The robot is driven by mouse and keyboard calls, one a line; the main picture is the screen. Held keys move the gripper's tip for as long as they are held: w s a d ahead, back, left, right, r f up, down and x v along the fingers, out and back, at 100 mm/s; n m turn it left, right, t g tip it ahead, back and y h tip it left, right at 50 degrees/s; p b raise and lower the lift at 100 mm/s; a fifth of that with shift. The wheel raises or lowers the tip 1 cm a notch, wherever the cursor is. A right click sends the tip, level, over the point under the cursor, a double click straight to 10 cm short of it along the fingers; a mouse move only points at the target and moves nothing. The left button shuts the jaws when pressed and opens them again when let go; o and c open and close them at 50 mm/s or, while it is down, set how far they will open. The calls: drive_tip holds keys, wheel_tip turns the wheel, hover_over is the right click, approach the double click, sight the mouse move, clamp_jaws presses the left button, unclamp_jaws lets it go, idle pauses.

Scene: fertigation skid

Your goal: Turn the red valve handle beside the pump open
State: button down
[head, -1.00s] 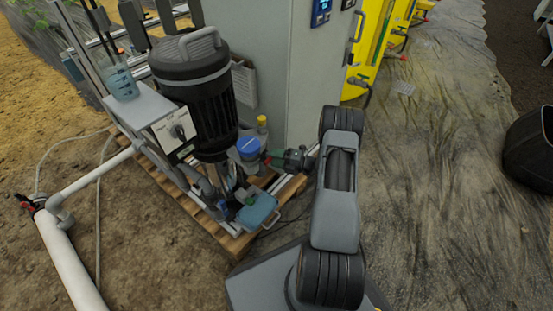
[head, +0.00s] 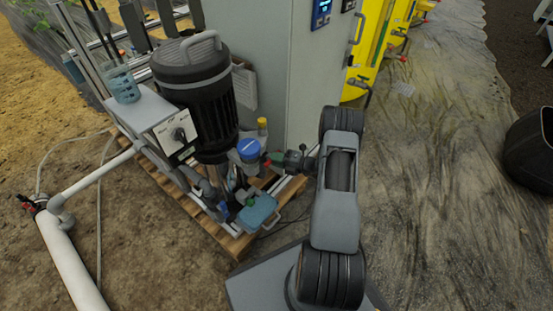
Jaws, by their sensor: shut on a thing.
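The pump (head: 195,95) is a tall black motor with a grey handle on top, standing on the pallet skid. My gripper (head: 268,161) is at the right of the pump's lower part, reaching in from the right. A small patch of red, the valve handle (head: 265,158), shows at its fingertips. The gripper is shut on this handle. The fingers and the wrist hide most of the handle and the valve body, so its exact angle cannot be told.
A blue-lidded container (head: 249,150) and a yellow-capped bottle (head: 262,126) stand close to the gripper. A teal case (head: 258,213) lies in front. A grey cabinet (head: 275,70) rises behind. Another red valve (head: 28,203) sits on the white pipe (head: 70,260) at far left.

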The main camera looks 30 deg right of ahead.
drive_tip(key=shift+s+a+r+n+h+p, duration=0.1)
drive_tip(key=shift+n+h+p, duration=0.1)
drive_tip(key=shift+n+h, duration=1.4)
drive_tip(key=shift+a+r+n+h+p, duration=0.15)
drive_tip(key=shift+n+h, duration=0.6)
drive_tip(key=shift+n, duration=1.7)
drive_tip(key=shift+s+a+f+n+h+p, duration=0.1)
drive_tip(key=shift+n+h+p, duration=0.15)
drive_tip(key=shift+n+h, duration=1.35)
drive_tip(key=shift+r+n+y, duration=0.15)
drive_tip(key=shift+n+y, duration=0.2)
drive_tip(key=shift+n, duration=0.3)
drive_tip(key=c, duration=1)
unclamp_jaws()
drive_tip(key=shift+c, duration=0.2)
drive_tip(key=shift+d, duration=0.1)
